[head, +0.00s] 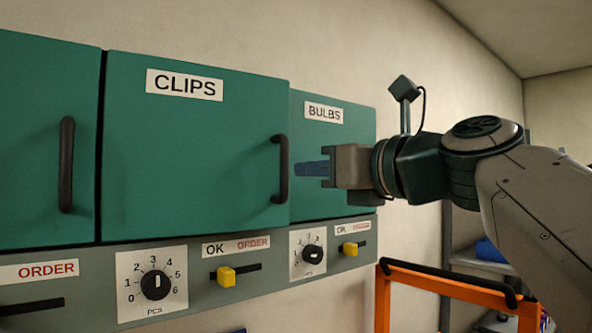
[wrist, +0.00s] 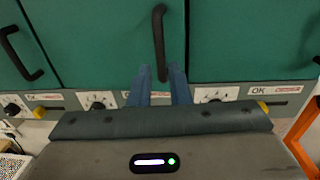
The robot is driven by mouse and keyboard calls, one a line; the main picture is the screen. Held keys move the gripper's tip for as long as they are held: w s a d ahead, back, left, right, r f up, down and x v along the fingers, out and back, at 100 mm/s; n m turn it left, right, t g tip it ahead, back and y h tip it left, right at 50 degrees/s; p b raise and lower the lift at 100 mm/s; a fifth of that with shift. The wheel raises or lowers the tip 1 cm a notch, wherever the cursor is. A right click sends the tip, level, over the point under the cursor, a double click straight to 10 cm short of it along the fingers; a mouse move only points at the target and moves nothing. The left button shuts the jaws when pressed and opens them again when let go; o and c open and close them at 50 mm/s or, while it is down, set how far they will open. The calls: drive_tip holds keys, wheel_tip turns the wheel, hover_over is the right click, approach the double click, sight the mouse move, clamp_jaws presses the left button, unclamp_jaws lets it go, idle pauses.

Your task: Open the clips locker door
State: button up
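The clips locker door (head: 190,150) is a green panel with a white CLIPS label. Its dark vertical bar handle (head: 280,168) is near its right edge. The door looks shut or nearly so; I cannot tell whether it stands slightly ajar. My gripper (head: 298,168) is just right of the handle in the head view, with blue fingers pointing left at it. In the wrist view, the two fingers (wrist: 161,75) are apart with an empty gap, and the handle (wrist: 158,42) shows beyond them, roughly in line with the gap. Contact with the handle is not visible.
The bulbs locker (head: 335,165) adjoins on the right, and another green door (head: 40,140) with a handle is on the left. A grey strip below carries dials (head: 155,286) and yellow sliders (head: 226,276). An orange frame (head: 440,284) stands at lower right, under my arm.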

drive_tip(key=v, duration=0.8)
drive_tip(key=shift+s+d, duration=0.25)
drive_tip(key=shift+d, duration=0.05)
idle(0.3)
drive_tip(key=shift+p, duration=0.45)
